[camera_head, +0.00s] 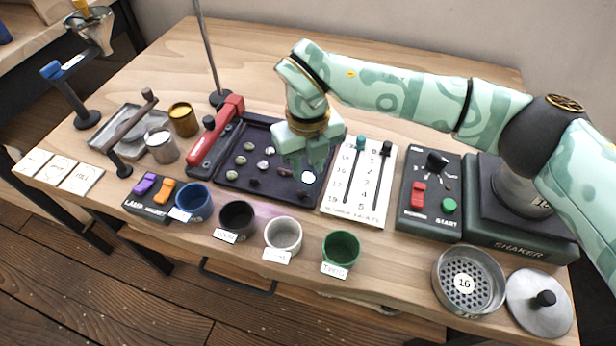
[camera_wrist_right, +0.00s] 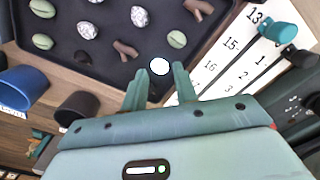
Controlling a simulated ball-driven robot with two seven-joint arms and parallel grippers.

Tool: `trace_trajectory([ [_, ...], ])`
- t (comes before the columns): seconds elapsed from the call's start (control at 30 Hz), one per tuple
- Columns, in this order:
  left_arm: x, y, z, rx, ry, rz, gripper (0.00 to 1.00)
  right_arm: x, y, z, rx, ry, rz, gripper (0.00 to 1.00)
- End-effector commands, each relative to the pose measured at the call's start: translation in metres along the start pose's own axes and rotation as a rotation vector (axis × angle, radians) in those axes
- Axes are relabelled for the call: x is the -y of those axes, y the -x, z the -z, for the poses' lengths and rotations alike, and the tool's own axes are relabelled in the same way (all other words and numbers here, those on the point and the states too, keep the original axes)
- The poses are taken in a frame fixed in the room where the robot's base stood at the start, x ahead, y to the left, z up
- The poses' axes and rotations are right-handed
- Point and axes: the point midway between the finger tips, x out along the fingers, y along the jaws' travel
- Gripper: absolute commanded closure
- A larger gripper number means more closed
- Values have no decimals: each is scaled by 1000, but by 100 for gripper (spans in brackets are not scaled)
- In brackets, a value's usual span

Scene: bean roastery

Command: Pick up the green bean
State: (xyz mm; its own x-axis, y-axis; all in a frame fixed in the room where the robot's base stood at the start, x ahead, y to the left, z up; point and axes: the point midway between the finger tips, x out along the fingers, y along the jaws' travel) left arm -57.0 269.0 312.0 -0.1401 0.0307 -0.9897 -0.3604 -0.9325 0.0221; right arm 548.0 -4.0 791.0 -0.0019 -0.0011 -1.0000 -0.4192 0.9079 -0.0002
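Several pale green beans lie apart in a dark tray (camera_head: 225,187), among speckled whitish lumps and brown twig-like pieces. In the right wrist view, one green bean (camera_wrist_right: 177,39) lies just beyond the fingertips, and another green bean (camera_wrist_right: 41,41) lies at the tray's left side. My right gripper (camera_head: 305,172) is over the tray's right end. It also shows in the right wrist view (camera_wrist_right: 159,72), open, with a gap between its fingers. A white round spot (camera_wrist_right: 159,66) shows between the fingertips; I cannot tell what it is. My left gripper is not in view.
A white slider panel (camera_head: 357,185) borders the tray on the right, and a red-handled tool (camera_head: 215,135) on the left. Blue, black, white and green cups (camera_head: 341,249) line the front. A shaker (camera_head: 518,235) stands at right. The table's back is mostly clear.

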Motion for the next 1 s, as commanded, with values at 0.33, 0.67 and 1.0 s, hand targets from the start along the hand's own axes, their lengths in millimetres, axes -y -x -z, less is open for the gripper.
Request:
trace_trajectory([
  [0.33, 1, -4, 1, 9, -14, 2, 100, 0, -14, 0, 3, 0, 0, 71],
  [0.67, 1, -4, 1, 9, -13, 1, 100, 0, -15, 0, 2, 0, 0, 100],
  [1.0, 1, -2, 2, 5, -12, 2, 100, 0, -11, 0, 3, 0, 1, 100],
])
